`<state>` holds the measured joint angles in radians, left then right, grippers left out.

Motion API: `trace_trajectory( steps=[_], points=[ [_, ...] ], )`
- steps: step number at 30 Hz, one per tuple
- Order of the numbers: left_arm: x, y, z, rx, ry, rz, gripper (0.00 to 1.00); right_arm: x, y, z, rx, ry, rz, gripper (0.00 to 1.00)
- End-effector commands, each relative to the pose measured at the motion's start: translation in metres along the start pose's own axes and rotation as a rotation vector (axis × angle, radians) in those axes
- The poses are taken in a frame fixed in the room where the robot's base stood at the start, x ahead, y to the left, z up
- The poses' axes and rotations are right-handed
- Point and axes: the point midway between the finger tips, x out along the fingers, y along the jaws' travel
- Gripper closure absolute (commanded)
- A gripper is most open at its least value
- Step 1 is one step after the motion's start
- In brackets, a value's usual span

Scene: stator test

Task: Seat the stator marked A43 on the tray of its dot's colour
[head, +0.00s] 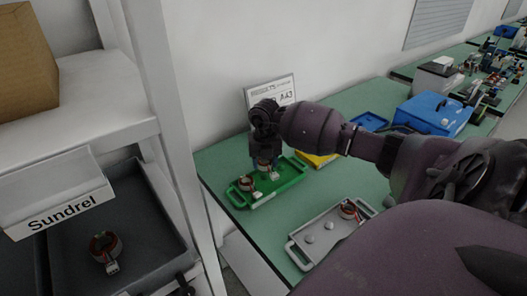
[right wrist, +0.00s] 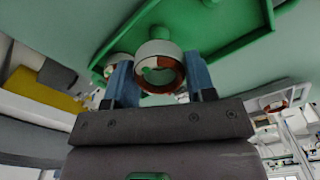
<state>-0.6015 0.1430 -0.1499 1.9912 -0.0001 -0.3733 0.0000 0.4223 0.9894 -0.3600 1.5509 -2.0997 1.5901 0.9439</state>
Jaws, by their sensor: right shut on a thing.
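My right gripper (head: 264,160) is shut on a copper-wound stator with a pale rim, low over the green tray (head: 291,181). In the right wrist view the stator (right wrist: 160,52) sits between the blue fingers (right wrist: 158,82), with the tray's green surface behind it. I cannot tell whether it touches the tray. Another stator (head: 246,184) sits at the left end of the green tray; it is partly hidden in the right wrist view (right wrist: 116,60). A card reading A43 (head: 284,93) stands against the wall. The held stator's marking and dot are not readable.
A grey tray (head: 295,250) in front holds a stator (head: 348,210) and bare pegs. A yellow tray (head: 318,160), a blue tray (head: 371,122) and a blue box (head: 433,114) lie behind. A shelf post (head: 178,130) and a dark bin with a stator (head: 105,247) are left.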

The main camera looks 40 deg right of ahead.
Motion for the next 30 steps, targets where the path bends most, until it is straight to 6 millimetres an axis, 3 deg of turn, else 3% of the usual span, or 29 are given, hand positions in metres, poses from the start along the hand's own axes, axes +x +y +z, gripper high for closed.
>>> trace_trajectory(
  steps=[3,11,30],
  points=[
    [0.004,0.001,-0.003,0.001,0.009,0.002,0.57,0.009,0.0,0.0,0.0,0.001,-0.001,0.77],
    [0.006,0.002,-0.011,0.003,0.025,0.004,0.57,0.011,0.0,0.0,0.0,-0.001,0.001,0.77],
    [0.005,0.002,0.004,0.001,0.002,0.003,0.57,0.02,0.0,0.0,0.0,0.0,0.0,0.77]
  ],
)
